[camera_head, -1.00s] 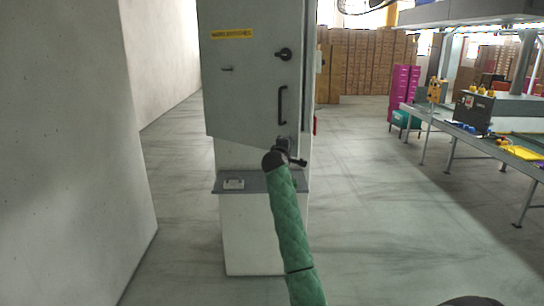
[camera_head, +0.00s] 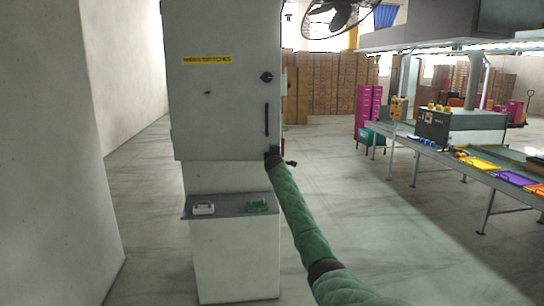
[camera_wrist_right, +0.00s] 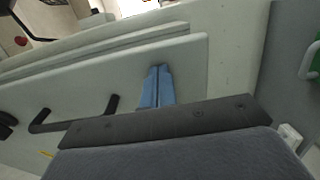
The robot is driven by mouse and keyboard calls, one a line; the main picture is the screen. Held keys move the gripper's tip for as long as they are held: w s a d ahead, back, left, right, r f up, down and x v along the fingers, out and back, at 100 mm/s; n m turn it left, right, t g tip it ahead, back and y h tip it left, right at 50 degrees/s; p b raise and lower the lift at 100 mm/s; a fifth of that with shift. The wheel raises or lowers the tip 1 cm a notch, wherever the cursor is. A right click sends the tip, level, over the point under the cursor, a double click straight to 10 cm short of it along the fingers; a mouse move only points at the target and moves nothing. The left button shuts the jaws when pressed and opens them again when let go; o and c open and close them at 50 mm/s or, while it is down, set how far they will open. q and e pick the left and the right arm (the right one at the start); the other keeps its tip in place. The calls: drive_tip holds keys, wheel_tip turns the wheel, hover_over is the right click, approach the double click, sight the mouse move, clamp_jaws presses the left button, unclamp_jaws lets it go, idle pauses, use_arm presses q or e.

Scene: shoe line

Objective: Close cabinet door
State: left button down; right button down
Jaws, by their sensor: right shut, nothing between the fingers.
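The grey cabinet (camera_head: 222,95) stands on a white pedestal, left of centre in the head view. Its door carries a yellow label (camera_head: 207,59), a round black knob (camera_head: 266,77) and a black bar handle (camera_head: 266,119). My right gripper (camera_head: 274,152) is at the door's lower right corner. In the right wrist view its blue fingers (camera_wrist_right: 157,88) are together and empty, over the pale door panel (camera_wrist_right: 185,62), beside the handle (camera_wrist_right: 75,118). My left gripper is out of view.
A grey shelf (camera_head: 228,206) juts out below the cabinet, holding a white item (camera_head: 203,209) and a green item (camera_head: 258,205). A concrete wall (camera_head: 50,150) stands at left. A worktable (camera_head: 450,160) with coloured trays is at right. The floor between is clear.

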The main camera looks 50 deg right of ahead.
drive_tip(key=w+d, duration=0.1)
drive_tip(key=d+t, duration=0.1)
drive_tip(key=shift+w+d+n+y, duration=0.4)
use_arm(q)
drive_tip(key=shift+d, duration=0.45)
use_arm(e)
drive_tip(key=shift+w+d, duration=0.25)
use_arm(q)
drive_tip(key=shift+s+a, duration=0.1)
